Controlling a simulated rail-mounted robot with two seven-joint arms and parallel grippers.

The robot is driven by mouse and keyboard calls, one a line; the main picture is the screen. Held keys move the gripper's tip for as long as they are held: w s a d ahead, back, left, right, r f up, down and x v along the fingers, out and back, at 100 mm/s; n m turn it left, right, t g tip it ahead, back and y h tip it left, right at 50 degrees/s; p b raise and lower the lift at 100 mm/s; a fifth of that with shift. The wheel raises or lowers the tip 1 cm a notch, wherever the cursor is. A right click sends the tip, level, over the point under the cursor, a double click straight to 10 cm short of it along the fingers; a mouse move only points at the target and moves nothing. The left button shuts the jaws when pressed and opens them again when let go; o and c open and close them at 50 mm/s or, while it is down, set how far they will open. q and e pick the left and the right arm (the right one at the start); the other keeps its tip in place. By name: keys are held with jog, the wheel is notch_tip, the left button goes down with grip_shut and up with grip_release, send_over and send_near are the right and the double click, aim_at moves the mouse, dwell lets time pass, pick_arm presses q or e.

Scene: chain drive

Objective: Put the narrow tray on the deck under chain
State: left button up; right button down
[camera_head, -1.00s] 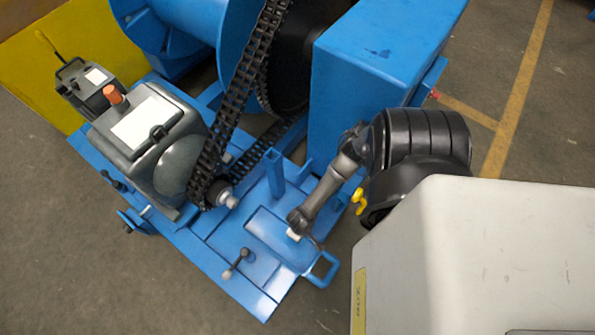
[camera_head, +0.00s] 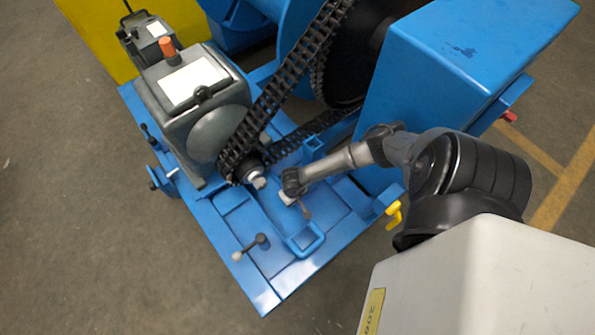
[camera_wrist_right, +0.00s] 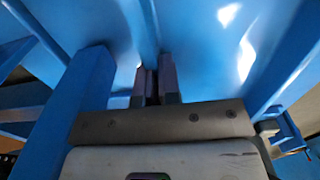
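The blue narrow tray (camera_head: 276,214) lies on the blue deck (camera_head: 262,289), its loop handle (camera_head: 319,238) toward the front right. Its far end lies close to the lower run of the black chain (camera_head: 290,85) and the small sprocket shaft; I cannot tell how much is beneath the chain. My right gripper (camera_head: 288,193) is low at the tray's right side. In the right wrist view, its two fingers (camera_wrist_right: 154,86) are close together on a thin blue upright edge, which looks like the tray's wall. My left gripper is not in view.
A grey gearbox (camera_head: 190,105) stands left of the chain. A blue housing (camera_head: 450,70) rises behind my right arm. A small T-handle (camera_head: 250,247) stands on the deck left of the tray. The deck's front corner is clear.

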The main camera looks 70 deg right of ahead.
jog(key=shift+s+a+f+b, duration=0.15)
jog(key=shift+f+b, duration=0.3)
jog(key=shift+f, duration=0.45)
jog(key=shift+w+f, duration=0.2)
jog(key=shift+f, duration=0.05)
jog(key=shift+f+b, duration=0.35)
jog(key=shift+b, duration=0.15)
notch_tip(320, 180, down, 2)
jog(key=shift+f+b, duration=0.1)
jog(key=shift+b, duration=0.7)
jog(key=shift+f+b, duration=0.35)
jog(key=shift+b, duration=0.2)
jog(key=shift+w+r, duration=0.1)
jog(key=shift+d, duration=0.2)
